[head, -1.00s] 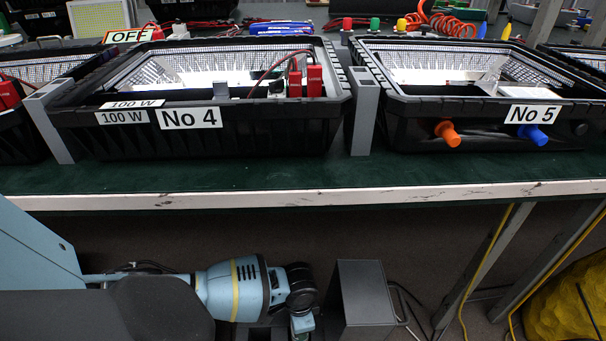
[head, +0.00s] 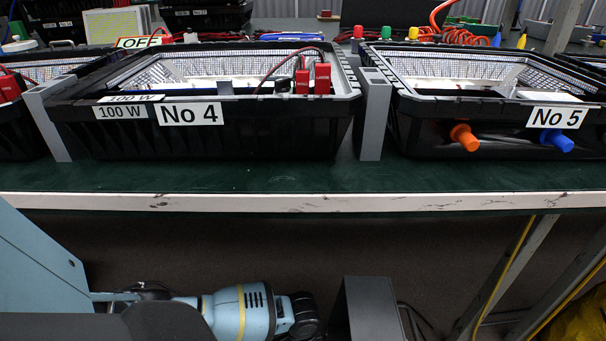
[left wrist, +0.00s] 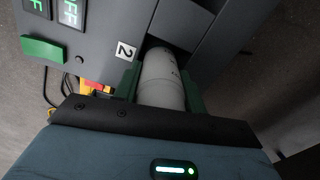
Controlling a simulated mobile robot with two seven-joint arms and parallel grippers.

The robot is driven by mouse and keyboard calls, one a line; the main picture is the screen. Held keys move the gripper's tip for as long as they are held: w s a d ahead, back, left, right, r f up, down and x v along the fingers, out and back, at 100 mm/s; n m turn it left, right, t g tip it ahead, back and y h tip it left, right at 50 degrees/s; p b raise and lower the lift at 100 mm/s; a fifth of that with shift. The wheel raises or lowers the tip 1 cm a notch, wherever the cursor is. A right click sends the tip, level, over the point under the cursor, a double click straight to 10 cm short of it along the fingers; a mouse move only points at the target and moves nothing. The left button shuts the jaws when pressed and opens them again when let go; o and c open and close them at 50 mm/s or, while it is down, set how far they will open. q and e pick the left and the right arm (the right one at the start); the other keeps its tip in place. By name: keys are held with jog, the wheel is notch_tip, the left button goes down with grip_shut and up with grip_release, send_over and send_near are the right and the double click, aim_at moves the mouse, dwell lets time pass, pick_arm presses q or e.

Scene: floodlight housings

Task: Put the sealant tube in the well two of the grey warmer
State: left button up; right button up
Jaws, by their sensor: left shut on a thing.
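The sealant tube (left wrist: 163,85) is a white cylinder in the left wrist view. My left gripper (left wrist: 160,78) is shut on it, one green finger on each side. The grey warmer (left wrist: 110,60) fills the upper part of that view. It has a "2" label beside the opening where the tube's far end sits between grey walls. How deep the tube goes in is hidden. My right gripper is not in view.
The warmer carries a green switch (left wrist: 43,50) and lit OFF signs. In the head view a dark grey box (head: 370,310) stands below the bench, beside my left wrist. Black floodlight housings No 4 (head: 250,135) and No 5 (head: 490,135) stand on the green bench (head: 240,178).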

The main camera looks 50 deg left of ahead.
pick_arm(q)
jog(key=shift+f, duration=0.1)
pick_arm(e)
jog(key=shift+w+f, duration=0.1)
pick_arm(q)
jog(key=o, duration=0.8)
jog(key=shift+f, duration=0.1)
jog(key=o, duration=0.4)
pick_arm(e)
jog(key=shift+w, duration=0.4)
pick_arm(q)
notch_tip(320, 180, up, 11)
jog(key=p, duration=0.5)
jog(key=shift+r+p, duration=0.55)
jog(key=shift+r, duration=0.15)
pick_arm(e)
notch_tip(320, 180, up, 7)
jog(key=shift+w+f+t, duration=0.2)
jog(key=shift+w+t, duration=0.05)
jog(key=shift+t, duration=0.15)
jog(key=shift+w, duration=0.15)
